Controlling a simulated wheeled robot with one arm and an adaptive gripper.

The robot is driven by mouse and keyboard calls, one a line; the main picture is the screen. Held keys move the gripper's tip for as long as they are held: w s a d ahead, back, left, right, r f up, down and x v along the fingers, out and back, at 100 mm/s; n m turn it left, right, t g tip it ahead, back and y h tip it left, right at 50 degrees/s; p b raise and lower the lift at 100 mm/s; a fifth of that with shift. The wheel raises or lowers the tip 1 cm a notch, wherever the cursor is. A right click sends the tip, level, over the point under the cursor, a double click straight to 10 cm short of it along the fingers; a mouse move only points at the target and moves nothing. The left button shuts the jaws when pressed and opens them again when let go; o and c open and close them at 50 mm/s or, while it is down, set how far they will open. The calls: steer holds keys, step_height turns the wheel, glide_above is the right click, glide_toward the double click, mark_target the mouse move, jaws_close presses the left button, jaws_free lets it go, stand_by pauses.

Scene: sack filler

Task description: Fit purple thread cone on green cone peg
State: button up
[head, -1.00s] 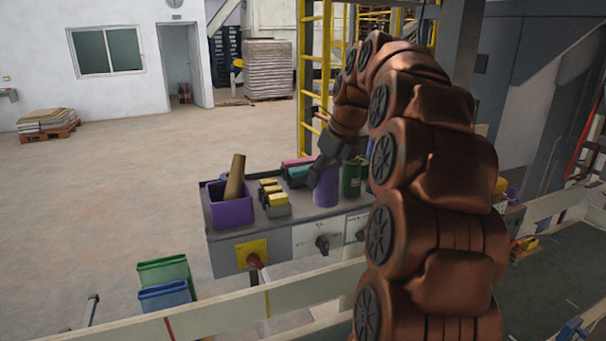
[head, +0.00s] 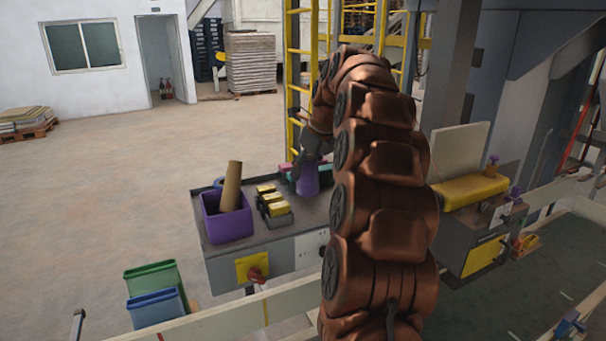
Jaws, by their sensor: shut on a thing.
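The purple thread cone (head: 308,183) is at the back of the grey console, left of my arm. My gripper (head: 303,163) is shut on its upper part. The cone looks upright; I cannot tell whether its base touches the console top. I cannot make out the green cone peg, and my arm hides part of the console and the space behind it.
The console (head: 262,249) carries a purple bin (head: 228,225) with a brown tube (head: 231,187) and several yellow-topped blocks (head: 273,203). Green (head: 151,279) and blue (head: 157,307) bins stand front left. A yellow-topped station (head: 470,191) is right of my arm.

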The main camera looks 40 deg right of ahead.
mark_target(316, 171)
steer(key=shift+f, duration=0.95)
steer(key=shift+f, duration=0.15)
steer(key=o, duration=1.2)
steer(key=shift+o, duration=0.2)
steer(key=shift+b+v, duration=1.35)
steer(key=shift+v, duration=3.5)
steer(key=shift+p+v, duration=1.1)
steer(key=shift+v, duration=0.25)
steer(key=shift+w+a, duration=0.1)
steer(key=shift+a, duration=0.1)
